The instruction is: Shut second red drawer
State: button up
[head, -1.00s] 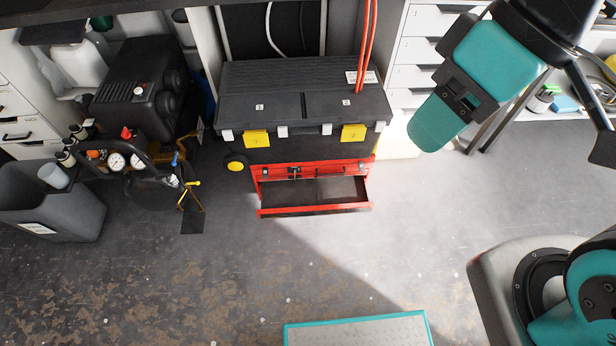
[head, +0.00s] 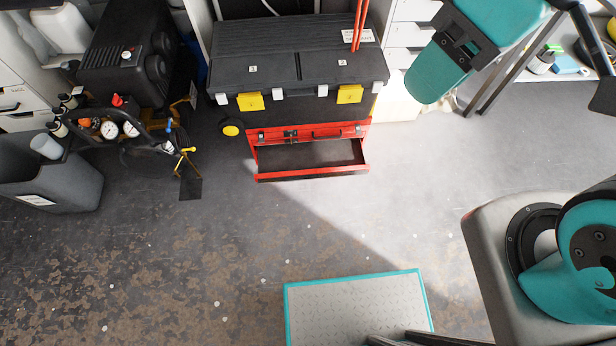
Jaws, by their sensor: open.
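A red drawer (head: 313,173) stands pulled out low at the front of a red tool chest (head: 345,131), its dark inside showing from above. The red front above it, with dark fittings, is flush with the chest. My arm hangs at the top right. A dark bar with a block at its end, which looks like a finger of my gripper (head: 603,95), shows at the right edge. The rest of the gripper is cut off or hidden. It is well to the right of the drawer and apart from it, with nothing seen in it.
A black toolbox (head: 285,70) with yellow latches sits on the chest. A compressor (head: 125,70) and a grey bin (head: 50,180) stand at left. A teal-edged metal plate (head: 355,305) lies in front. The floor between plate and drawer is clear.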

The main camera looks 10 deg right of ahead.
aim_at(343, 158)
jog(key=k, duration=1.1)
jog(key=u, duration=0.9)
jog(key=i, duration=1.25)
jog(key=z, duration=0.9)
